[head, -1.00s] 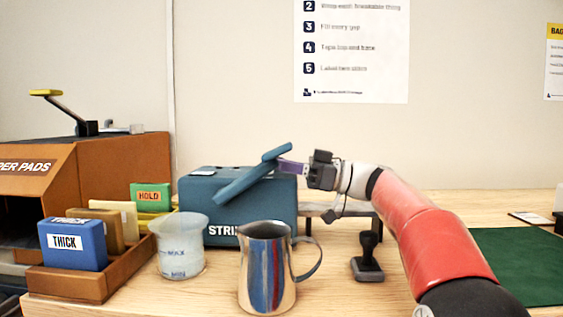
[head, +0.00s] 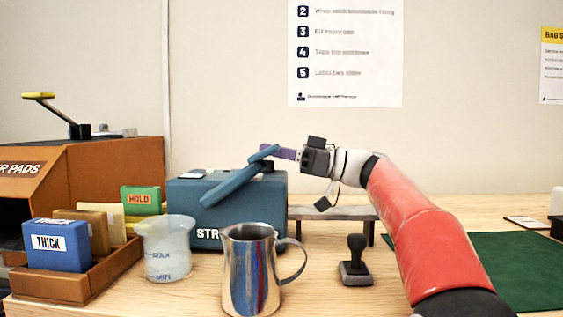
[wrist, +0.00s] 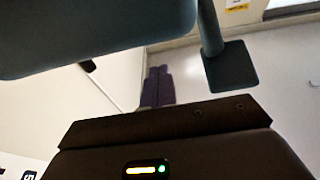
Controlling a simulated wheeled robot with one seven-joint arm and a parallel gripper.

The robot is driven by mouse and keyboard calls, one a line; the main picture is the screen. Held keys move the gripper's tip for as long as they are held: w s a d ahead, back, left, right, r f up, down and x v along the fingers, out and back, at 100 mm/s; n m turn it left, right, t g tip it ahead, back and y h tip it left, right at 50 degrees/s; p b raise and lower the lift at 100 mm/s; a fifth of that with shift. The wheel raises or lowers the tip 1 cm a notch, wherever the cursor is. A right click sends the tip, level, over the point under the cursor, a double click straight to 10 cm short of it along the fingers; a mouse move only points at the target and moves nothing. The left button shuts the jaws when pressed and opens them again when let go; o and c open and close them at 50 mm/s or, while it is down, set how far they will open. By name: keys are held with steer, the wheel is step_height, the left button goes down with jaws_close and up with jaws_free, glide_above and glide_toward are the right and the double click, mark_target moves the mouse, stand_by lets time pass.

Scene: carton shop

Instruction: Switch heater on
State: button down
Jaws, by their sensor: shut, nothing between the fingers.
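A dark blue box (head: 250,205) with white letters starting "STR" stands on the bench in the head view. A blue lever (head: 232,186) slants up to the right across its front, ending in a short paddle (head: 263,152). No part is labelled as a heater or a heater switch, so I cannot tell which it is. My gripper (head: 279,152) has its purple fingers shut and empty at the paddle's right end; I cannot tell if they touch. In the wrist view the purple fingers (wrist: 157,88) point away, with dark blue-grey parts (wrist: 95,30) close above them.
A steel jug (head: 250,275) and a clear measuring cup (head: 167,250) stand in front of the box. A tray (head: 75,285) of coloured blocks and a brown dispenser (head: 120,170) are at left. A black stamp (head: 356,265) and a green mat (head: 515,265) are at right.

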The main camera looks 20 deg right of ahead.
steer(key=s+d+f+b, duration=0.2)
steer(key=d+f, duration=0.2)
steer(key=d, duration=0.4)
steer(key=shift+s+d+f, duration=0.2)
steer(key=shift+s+d, duration=0.05)
steer(key=shift+s, duration=0.1)
